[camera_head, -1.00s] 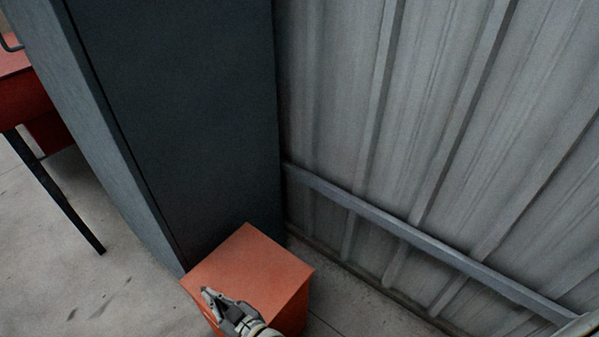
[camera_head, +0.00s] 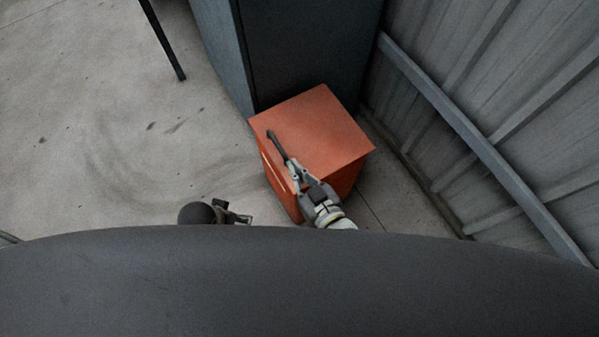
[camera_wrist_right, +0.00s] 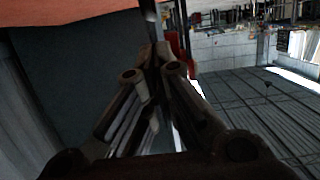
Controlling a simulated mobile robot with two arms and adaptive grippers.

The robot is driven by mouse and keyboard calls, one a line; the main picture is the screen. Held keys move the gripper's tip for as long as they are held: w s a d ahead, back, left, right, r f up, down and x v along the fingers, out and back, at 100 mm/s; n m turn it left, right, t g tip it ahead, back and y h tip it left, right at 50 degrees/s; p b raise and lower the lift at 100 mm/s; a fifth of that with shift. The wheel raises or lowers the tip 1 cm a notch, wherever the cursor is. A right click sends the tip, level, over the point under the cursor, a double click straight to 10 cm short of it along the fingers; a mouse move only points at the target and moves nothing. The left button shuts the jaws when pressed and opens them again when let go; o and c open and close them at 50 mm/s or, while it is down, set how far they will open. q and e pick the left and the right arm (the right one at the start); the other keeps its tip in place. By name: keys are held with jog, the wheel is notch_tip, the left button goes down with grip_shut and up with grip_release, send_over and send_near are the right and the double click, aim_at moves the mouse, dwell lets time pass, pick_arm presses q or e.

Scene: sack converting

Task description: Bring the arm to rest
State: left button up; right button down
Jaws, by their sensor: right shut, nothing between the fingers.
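My right gripper (camera_head: 273,140) shows in the head view in front of the orange box (camera_head: 318,125). Its slim fingers point up and left in the picture, over the box's top and front edge. In the right wrist view the two fingers (camera_wrist_right: 154,55) come together at their tips, shut with nothing between them. I cannot tell whether they touch the box. A dark rounded part with a small jagged end (camera_head: 238,217) peeks out past my body's edge; it looks like my left arm and gripper, mostly hidden, with its jaws unclear.
A tall dark cabinet (camera_head: 305,45) stands directly behind the orange box. A corrugated metal wall (camera_head: 500,90) with a rail closes off the right. A dark table leg (camera_head: 163,42) stands at upper left. Bare concrete floor (camera_head: 110,140) lies open on the left.

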jog(key=shift+v, duration=0.75)
